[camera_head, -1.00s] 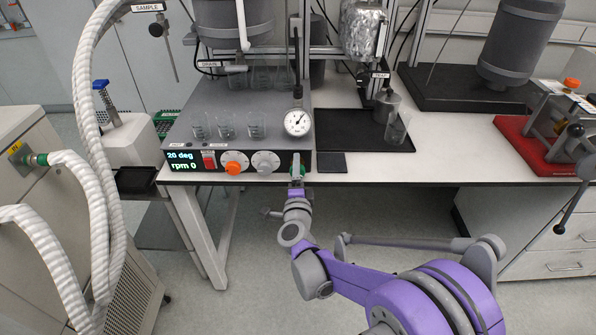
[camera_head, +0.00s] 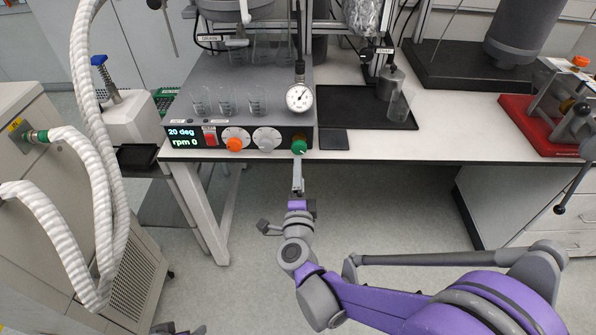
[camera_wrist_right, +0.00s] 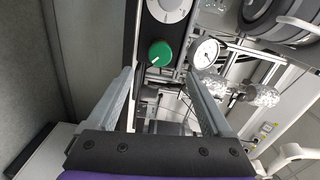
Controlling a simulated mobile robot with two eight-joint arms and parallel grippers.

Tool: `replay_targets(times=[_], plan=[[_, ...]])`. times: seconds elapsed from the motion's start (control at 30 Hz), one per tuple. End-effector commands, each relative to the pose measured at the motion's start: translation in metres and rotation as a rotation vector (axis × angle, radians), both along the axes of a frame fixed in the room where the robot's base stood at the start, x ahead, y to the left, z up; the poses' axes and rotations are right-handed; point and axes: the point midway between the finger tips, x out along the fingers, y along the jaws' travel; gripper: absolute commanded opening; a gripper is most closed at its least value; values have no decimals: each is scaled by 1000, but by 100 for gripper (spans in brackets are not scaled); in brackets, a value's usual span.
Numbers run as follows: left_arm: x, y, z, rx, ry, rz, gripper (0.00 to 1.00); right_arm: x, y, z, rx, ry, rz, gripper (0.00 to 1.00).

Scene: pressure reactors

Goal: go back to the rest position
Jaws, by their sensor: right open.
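My right gripper (camera_head: 298,175) is open and empty, just in front of the reactor control box (camera_head: 280,100) and a little below a round green knob (camera_head: 300,146). In the right wrist view the two fingers of the gripper (camera_wrist_right: 158,80) stand apart. The green knob (camera_wrist_right: 160,53) shows beyond the tips, with nothing between the fingers. My purple and grey right arm reaches in from the lower right. My left gripper cannot be made out.
The box carries an orange knob (camera_head: 235,145), a grey knob (camera_head: 267,139), a pressure gauge (camera_head: 299,98) and several glass beakers. A black tray (camera_head: 345,105) lies on the white bench. White hoses (camera_head: 60,235) hang at left. The floor before the bench is clear.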

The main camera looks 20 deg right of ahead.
Motion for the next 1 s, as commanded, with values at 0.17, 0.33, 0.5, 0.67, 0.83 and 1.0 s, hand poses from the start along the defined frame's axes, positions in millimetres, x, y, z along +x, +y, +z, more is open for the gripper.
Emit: replay_targets(times=[0.17, 0.33, 0.5, 0.67, 0.83, 1.0], plan=[[0, 0, 0, 0, 0, 0, 84, 0, 0, 0, 0, 0, 0, 84], [0, 0, 10, 0, -3, 0, 84, -2, 7, 21, -72, 14, 71, 84], [2, 0, 40, 0, -13, 0, 84, -24, 37, 69, -351, 116, 335, 84], [7, 0, 72, 0, -23, 0, 84, -78, 52, 74, -694, 343, 618, 84], [13, 0, 104, 0, -36, 0, 84, -157, 27, 51, -992, 675, 849, 84], [19, 0, 124, 0, -47, 0, 84, -223, -12, 37, -1149, 960, 974, 84]])
